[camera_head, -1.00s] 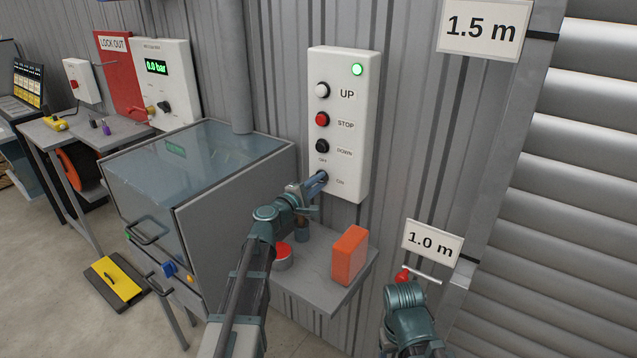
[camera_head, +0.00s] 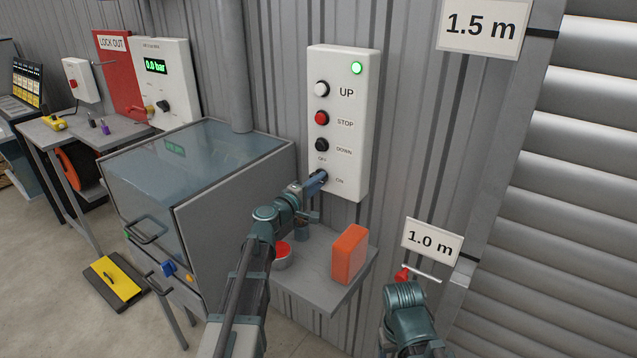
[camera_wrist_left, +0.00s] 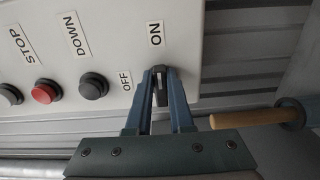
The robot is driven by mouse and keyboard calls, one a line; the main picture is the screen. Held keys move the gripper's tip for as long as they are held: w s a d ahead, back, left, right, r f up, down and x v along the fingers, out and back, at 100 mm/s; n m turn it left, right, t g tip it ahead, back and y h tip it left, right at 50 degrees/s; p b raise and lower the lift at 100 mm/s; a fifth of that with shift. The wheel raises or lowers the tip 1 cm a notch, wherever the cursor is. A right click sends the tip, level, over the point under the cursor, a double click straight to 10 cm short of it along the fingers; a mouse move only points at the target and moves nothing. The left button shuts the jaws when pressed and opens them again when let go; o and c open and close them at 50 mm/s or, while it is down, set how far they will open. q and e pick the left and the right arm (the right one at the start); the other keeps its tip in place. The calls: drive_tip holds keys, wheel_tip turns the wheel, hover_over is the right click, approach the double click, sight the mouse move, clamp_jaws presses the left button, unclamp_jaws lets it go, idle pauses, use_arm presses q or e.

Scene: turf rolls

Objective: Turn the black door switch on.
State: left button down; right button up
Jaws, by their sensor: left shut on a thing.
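The white door control panel (camera_head: 345,100) is on the corrugated wall, with a green lamp lit at its top. The black door switch sits at its bottom between OFF and ON and is hidden by my gripper in the head view. In the left wrist view the switch knob (camera_wrist_left: 160,92) stands between the fingertips, its length lying toward the ON label (camera_wrist_left: 155,33). My left gripper (camera_head: 316,182) is shut on this knob, and its fingers also show in the left wrist view (camera_wrist_left: 160,84). My right gripper (camera_head: 404,290) is low at the right; its fingers are hidden.
UP, STOP and DOWN buttons (camera_head: 322,117) sit above the switch. Below is a grey shelf (camera_head: 318,285) with an orange block (camera_head: 349,255) and a red-topped tin (camera_head: 282,258). A glass-topped cabinet (camera_head: 200,170) stands left; a roller door (camera_head: 570,200) is right.

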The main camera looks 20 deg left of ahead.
use_arm(q)
drive_tip(key=c, duration=0.8)
unclamp_jaws()
drive_tip(key=v, duration=1.4)
drive_tip(key=s+d+f+m+g+h+p, duration=0.1)
drive_tip(key=s+d+f+m+g, duration=0.35)
drive_tip(key=d, duration=0.55)
drive_tip(key=s+d+f+m+g+h+p, duration=0.1)
drive_tip(key=s+d+f+m+g+h, duration=0.15)
drive_tip(key=d+f+m+g, duration=0.55)
drive_tip(key=s+d+f+m+g+y+p, duration=0.1)
drive_tip(key=s+f+m+g+y, duration=0.1)
drive_tip(key=s+y, duration=0.3)
drive_tip(key=s+d+f+m+g+y+p, duration=0.1)
drive_tip(key=s+f+m+g+y, duration=0.2)
drive_tip(key=s+y, duration=0.3)
drive_tip(key=s, duration=0.4)
drive_tip(key=shift+s+d, duration=0.2)
drive_tip(key=shift+s, duration=0.15)
